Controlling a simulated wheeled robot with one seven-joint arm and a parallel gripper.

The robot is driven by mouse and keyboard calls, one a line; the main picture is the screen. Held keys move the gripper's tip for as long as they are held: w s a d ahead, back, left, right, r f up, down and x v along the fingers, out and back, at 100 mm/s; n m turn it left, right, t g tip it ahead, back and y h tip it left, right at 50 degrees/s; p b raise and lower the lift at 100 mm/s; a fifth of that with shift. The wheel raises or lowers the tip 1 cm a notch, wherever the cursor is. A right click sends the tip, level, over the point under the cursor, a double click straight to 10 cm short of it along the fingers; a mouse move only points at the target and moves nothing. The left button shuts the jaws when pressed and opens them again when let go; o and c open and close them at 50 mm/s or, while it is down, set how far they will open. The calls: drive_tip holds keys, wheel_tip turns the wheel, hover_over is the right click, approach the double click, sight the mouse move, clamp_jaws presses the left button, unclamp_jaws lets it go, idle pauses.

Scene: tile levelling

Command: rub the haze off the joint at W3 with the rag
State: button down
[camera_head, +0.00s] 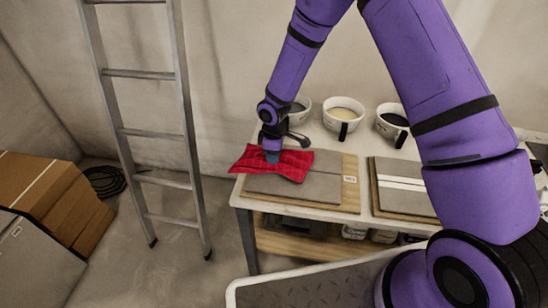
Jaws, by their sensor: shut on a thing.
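The red rag (268,163) is spread under my gripper (271,155) and looks pinched at its middle. My gripper points down at the left end of the table. The rag covers the upper left of a grey tile board (310,188) and hangs past its left edge. A thin joint line shows to the right of the rag on this board. A small white label (350,179) sits at the board's right edge, but its writing is too small to read. The joint under the rag is hidden, and so is any haze there.
Three cups or pots stand along the table's back: a grey one (299,113), one with pale contents (346,108) and one with dark contents (395,120). A second board (405,204) with white stripes lies to the right. A ladder (190,140) stands left of the table.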

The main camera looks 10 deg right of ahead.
drive_tip(key=shift+r, duration=3.1)
